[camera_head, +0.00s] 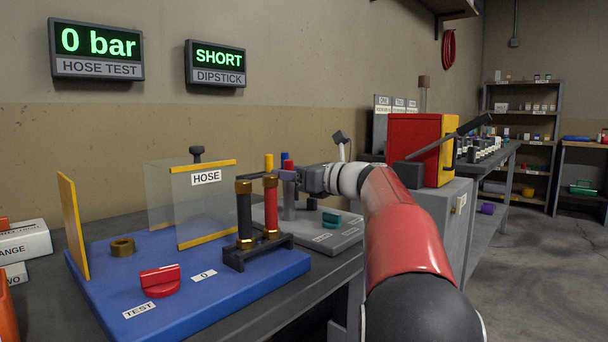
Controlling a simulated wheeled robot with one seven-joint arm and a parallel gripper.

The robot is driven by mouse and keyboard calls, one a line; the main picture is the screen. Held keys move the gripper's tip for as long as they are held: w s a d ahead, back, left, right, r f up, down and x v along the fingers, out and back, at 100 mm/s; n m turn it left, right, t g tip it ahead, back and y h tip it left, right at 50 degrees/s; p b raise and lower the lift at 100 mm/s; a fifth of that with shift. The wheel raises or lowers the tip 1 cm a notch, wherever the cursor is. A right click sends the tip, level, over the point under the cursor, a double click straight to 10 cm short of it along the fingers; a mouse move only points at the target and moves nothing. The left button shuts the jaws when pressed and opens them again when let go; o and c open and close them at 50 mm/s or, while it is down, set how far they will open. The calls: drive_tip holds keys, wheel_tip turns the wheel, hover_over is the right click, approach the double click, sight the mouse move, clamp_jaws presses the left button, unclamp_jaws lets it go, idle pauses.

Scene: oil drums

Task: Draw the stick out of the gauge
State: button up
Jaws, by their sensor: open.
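My gripper (285,175) is at the end of my red and white arm, in the middle of the head view. It is open, with its fingertips at the upper part of a grey post (289,203) that stands on a grey plate (335,240). A red piece (288,164) shows just above the fingers; I take the post as the gauge and this as the stick's top. I cannot tell whether the fingers touch it. A yellow piece and a blue piece show close beside it. The dipstick display (216,64) reads SHORT.
A blue board (200,290) in front holds a red knob (160,280), a clear HOSE guard (205,210) and a rack with a black hose (244,213) and a red hose (271,208). A green knob (331,220) sits on the grey plate. A red box (413,150) stands right.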

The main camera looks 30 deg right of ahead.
drive_tip(key=shift+x, duration=1.2)
clamp_jaws()
drive_tip(key=shift+r+p, duration=1.15)
drive_tip(key=shift+p, duration=0.35)
wheel_tip(320, 180, up, 10)
drive_tip(key=p, duration=0.2)
drive_tip(key=shift+p, duration=0.4)
idle(0.5)
